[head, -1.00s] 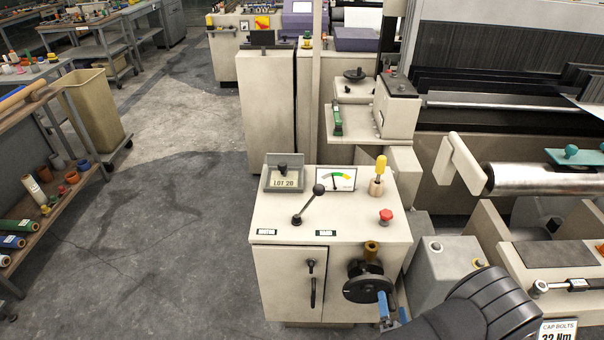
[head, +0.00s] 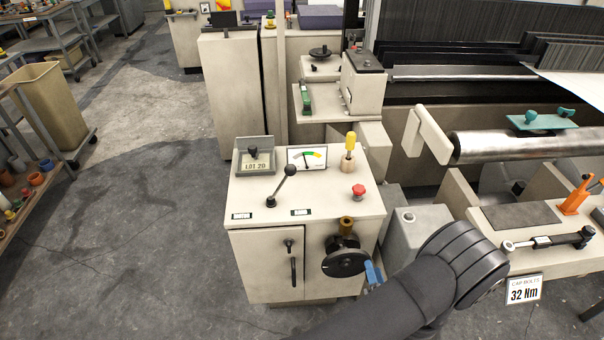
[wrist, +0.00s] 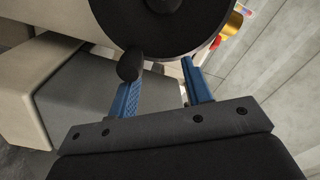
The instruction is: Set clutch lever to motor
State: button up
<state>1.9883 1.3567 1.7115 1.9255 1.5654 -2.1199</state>
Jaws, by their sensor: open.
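The clutch lever (head: 280,186) is a thin rod with a black ball on top of the pale control cabinet (head: 370,207). It leans up and to the right in the head view. Two small labels sit along the cabinet's front edge: the left one (head: 242,216) seems to read MOTOR, the right one (head: 301,212) HAND. My gripper (head: 372,272), with blue fingers, is at the cabinet's right front, beside the black handwheel (head: 345,257) and away from the lever. In the wrist view my open gripper (wrist: 160,75) faces the handwheel (wrist: 160,22), whose knob (wrist: 130,65) is near the left finger.
On the cabinet top stand a LOT 20 display (head: 254,158), a gauge (head: 307,158), a yellow-handled tool (head: 349,152) and a red button (head: 359,191). A grey box (head: 410,232) and a bench with a torque wrench (head: 550,241) lie to the right.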

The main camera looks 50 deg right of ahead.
jog(key=d+r, duration=0.1)
jog(key=r, duration=0.1)
jog(key=w+d+r+m+t, duration=0.1)
jog(key=r, duration=0.2)
jog(key=r+m, duration=0.1)
jog(key=r, duration=0.2)
jog(key=shift+w+d, duration=0.2)
jog(key=shift+d, duration=0.2)
grip_shut()
notch_tip(320, 180, up, 8)
jog(key=w+d+m+t+y, duration=0.1)
jog(key=w+m+t, duration=0.1)
jog(key=w, duration=0.1)
jog(key=w+a+r+t+y, duration=0.3)
jog(key=w+a+y, duration=0.1)
jog(key=w+y, duration=0.3)
jog(key=shift+w+n, duration=0.3)
jog(key=shift+w, duration=0.05)
